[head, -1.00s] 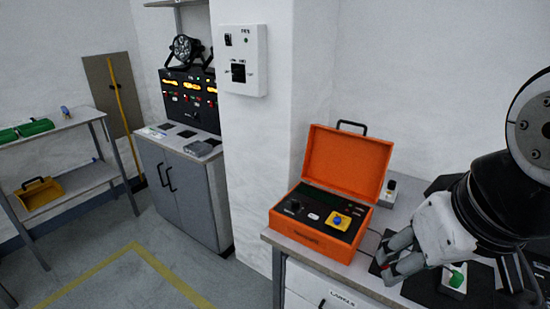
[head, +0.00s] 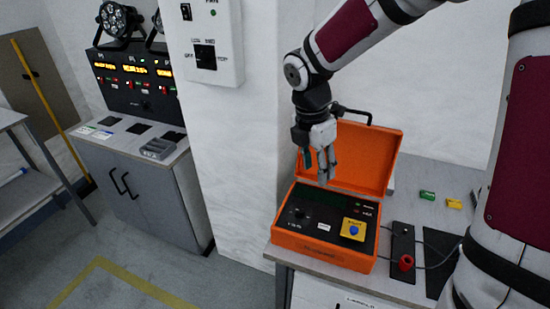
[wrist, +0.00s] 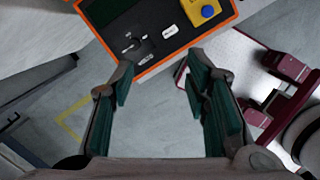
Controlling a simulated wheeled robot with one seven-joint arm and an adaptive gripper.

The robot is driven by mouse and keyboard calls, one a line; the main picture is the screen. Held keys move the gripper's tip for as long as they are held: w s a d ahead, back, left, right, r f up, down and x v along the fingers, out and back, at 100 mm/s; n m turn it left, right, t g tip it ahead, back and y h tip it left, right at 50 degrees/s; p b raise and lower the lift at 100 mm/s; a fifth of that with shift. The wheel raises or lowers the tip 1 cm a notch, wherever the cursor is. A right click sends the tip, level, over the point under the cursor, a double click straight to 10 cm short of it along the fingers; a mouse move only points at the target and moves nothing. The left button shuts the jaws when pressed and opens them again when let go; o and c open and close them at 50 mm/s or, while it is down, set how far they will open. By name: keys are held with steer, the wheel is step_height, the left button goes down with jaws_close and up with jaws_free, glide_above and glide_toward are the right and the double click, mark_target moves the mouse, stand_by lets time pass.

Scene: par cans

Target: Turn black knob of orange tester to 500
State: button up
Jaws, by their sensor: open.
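The orange tester (head: 322,250) sits on the bench with its lid (head: 358,160) open. Its dark panel carries a small black knob (head: 299,213) at the left, a white label and a yellow block (head: 353,229) with a blue button. My gripper (head: 320,178) is open and empty, pointing down above the panel's rear part, apart from the knob. In the wrist view, the black knob (wrist: 131,42) lies beyond the open fingertips (wrist: 157,76), toward the left one. The knob's setting is too small to read.
The raised lid stands just behind my gripper. Right of the tester, the bench (head: 400,287) holds a red plug or knob (head: 405,263), cables and small green and yellow blocks (head: 427,195). A white wall box (head: 206,43) hangs on the pillar at the left.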

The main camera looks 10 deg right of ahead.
mark_target(300, 211)
steer(key=w+f+n, duration=0.1)
steer(key=f+n, duration=0.1)
steer(key=f, duration=0.4)
steer(key=w+a+f+n+y+p, duration=0.1)
steer(key=w+f+n, duration=0.1)
steer(key=f, duration=0.5)
steer(key=w+f+n+y, duration=0.1)
steer(key=f+n, duration=0.1)
steer(key=f, duration=0.4)
steer(key=shift+w+a+f, duration=0.15)
steer(key=shift+w+f, duration=0.05)
steer(key=shift+w, duration=0.15)
jaws_close()
